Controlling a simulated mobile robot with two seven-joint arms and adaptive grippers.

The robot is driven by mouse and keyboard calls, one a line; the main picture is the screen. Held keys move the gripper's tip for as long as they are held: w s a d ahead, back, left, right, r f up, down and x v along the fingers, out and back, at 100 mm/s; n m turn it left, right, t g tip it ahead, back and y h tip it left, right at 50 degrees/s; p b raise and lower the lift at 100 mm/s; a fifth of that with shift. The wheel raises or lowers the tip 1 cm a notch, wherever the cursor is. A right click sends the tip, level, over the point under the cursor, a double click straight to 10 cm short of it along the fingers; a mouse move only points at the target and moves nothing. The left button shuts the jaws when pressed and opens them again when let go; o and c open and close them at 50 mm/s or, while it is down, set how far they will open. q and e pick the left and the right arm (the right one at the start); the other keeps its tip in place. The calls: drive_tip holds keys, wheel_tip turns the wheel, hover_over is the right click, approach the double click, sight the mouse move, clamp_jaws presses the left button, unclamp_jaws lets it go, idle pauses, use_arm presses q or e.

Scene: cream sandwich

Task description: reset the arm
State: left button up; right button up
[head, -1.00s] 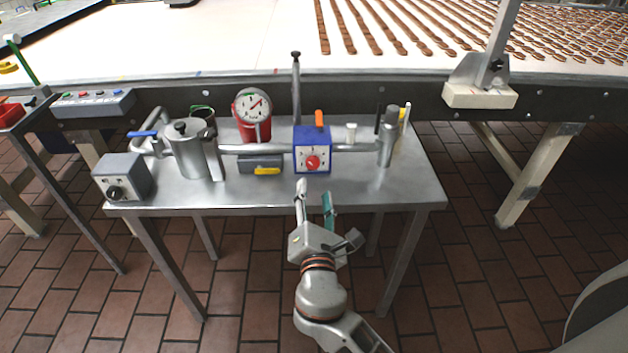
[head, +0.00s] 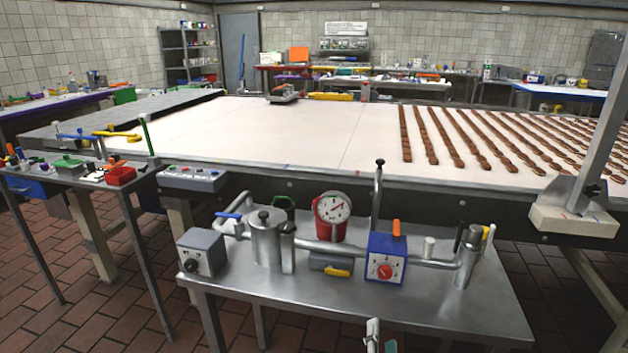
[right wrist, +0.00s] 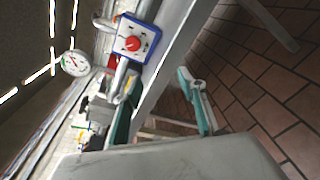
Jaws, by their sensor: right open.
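My right gripper (head: 373,340) shows only by its fingertips at the bottom edge of the head view, in front of the steel table's (head: 440,310) front edge. In the right wrist view the gripper (right wrist: 158,85) has its two teal-padded fingers well apart, with nothing between them. A blue box with a red knob (head: 386,262) stands on the table beyond the gripper; it also shows in the right wrist view (right wrist: 133,43). My left gripper is not in view.
A side table (head: 85,178) stands at left.

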use_arm(q)
drive_tip(key=p, duration=0.1)
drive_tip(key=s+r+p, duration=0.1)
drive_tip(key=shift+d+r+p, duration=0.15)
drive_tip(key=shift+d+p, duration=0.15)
use_arm(e)
drive_tip(key=s+d+f+m+g+y, duration=0.2)
drive_tip(key=s+f+m+y, duration=0.1)
drive_tip(key=s+f+m, duration=0.6)
drive_tip(key=s+d+f+m+g+y, duration=0.1)
drive_tip(key=s+f+m+g+y, duration=0.2)
drive_tip(key=s+f+m, duration=0.6)
drive_tip(key=shift+s+d+f+m, duration=0.15)
drive_tip(key=shift+s+d+m, duration=0.25)
drive_tip(key=shift+s, duration=0.25)
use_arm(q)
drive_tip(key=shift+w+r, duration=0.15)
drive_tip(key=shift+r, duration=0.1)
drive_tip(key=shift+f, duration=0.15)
